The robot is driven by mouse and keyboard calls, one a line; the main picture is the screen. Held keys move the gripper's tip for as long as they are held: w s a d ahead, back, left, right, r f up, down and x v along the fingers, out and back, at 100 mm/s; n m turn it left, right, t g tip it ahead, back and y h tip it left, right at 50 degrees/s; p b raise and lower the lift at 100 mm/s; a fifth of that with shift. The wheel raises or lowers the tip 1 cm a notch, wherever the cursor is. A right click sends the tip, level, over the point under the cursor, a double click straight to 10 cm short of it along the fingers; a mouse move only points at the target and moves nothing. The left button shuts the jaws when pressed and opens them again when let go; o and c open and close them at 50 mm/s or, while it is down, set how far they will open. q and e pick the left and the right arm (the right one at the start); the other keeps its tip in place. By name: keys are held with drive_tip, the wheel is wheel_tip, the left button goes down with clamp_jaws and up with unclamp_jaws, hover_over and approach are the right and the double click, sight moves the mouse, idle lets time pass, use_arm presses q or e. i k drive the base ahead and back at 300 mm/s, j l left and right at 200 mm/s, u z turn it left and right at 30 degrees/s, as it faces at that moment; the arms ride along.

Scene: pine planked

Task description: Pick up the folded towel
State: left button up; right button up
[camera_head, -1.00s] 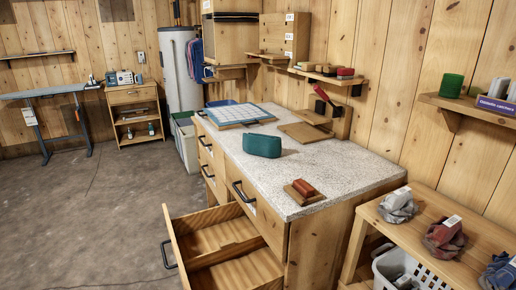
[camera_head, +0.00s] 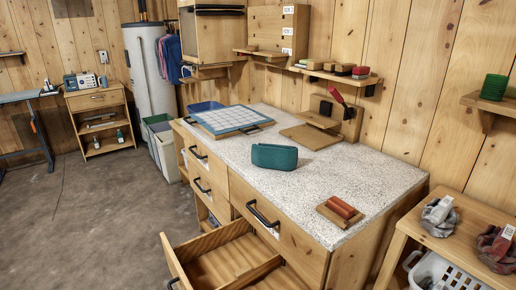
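A teal, soft-looking folded item (camera_head: 274,157) stands on the speckled grey-white countertop (camera_head: 300,210), near its middle. It is the thing that looks most like the folded towel; its exact kind is hard to tell. Nothing touches it from above. Neither of my grippers shows in the head view.
An open, empty-looking drawer (camera_head: 172,262) juts out below the counter. A blue-framed grid board (camera_head: 228,119), wooden boards (camera_head: 310,137) and a red block on a wooden base (camera_head: 340,208) lie on the counter. Floor at left is clear.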

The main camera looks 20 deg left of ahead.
sight(285, 158)
drive_tip(key=i+j+z, duration=0.3)
drive_tip(key=j, duration=0.7)
drive_tip(key=i+j+z, duration=0.15)
drive_tip(key=j+z, duration=0.15)
drive_tip(key=j, duration=0.65)
drive_tip(key=j+z, duration=0.35)
drive_tip(key=j, duration=0.7)
